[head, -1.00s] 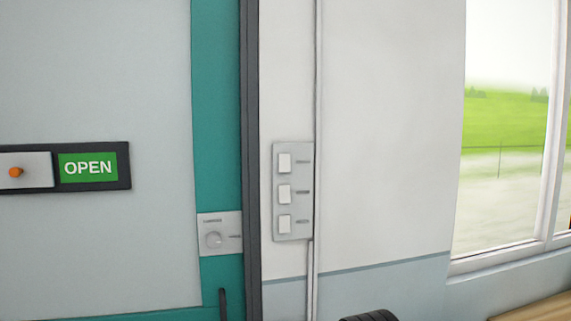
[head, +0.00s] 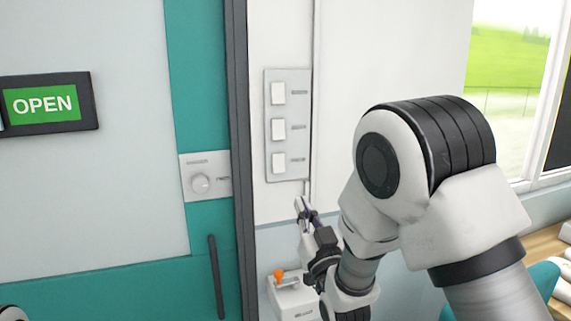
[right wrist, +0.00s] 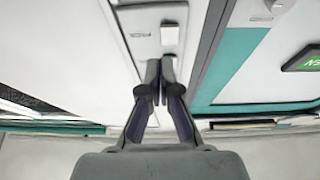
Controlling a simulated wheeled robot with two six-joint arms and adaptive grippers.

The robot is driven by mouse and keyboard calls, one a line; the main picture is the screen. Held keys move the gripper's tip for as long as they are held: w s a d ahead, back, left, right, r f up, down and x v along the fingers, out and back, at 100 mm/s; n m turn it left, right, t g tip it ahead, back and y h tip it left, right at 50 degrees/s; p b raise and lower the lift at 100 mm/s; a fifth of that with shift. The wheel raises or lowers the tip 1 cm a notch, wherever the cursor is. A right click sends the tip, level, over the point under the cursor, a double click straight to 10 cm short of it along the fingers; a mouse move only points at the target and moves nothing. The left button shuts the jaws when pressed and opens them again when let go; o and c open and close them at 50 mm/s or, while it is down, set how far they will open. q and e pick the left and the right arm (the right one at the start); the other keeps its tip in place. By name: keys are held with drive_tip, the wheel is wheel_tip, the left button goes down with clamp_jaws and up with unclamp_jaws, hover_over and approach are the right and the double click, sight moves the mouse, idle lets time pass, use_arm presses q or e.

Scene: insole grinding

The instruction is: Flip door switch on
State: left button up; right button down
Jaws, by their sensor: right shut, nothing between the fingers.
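A grey wall panel (head: 288,170) beside the door frame carries three white rocker switches in a column: top (head: 279,93), middle (head: 279,129) and bottom (head: 279,162). Their labels are too small to read. My right gripper (head: 301,205) is shut and empty, just below the panel's lower edge. In the right wrist view, its closed fingertips (right wrist: 160,64) point towards a panel switch (right wrist: 169,35), with a visible gap in the picture. I cannot tell the distance to the wall. My left gripper is not visible.
A teal and grey door (head: 90,225) with an OPEN sign (head: 43,104), a knob plate (head: 203,177) and a dark handle (head: 216,276) is left of the panel. A white box with an orange-tipped lever (head: 280,276) stands below. A window (head: 510,60) is at the right.

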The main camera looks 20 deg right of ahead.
sight(279, 96)
drive_tip(key=s+a+r+t+y, duration=0.1)
drive_tip(key=s+r+t, duration=0.25)
drive_tip(key=r, duration=1.05)
drive_tip(key=shift+n+g, duration=0.25)
drive_tip(key=shift+n, duration=0.15)
drive_tip(key=p+x, duration=0.2)
drive_tip(key=x, duration=0.2)
drive_tip(key=w+f+p+x, duration=0.1)
drive_tip(key=p+x, duration=0.2)
drive_tip(key=x, duration=0.1)
drive_tip(key=f+p+x, duration=0.1)
drive_tip(key=p+x, duration=0.1)
drive_tip(key=x, duration=0.2)
drive_tip(key=shift+w+r, duration=0.15)
drive_tip(key=shift+w, duration=0.45)
drive_tip(key=shift+w+f, duration=0.25)
drive_tip(key=shift+w, duration=0.2)
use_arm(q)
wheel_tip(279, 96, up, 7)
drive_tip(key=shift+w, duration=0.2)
use_arm(e)
drive_tip(key=shift+s, duration=0.1)
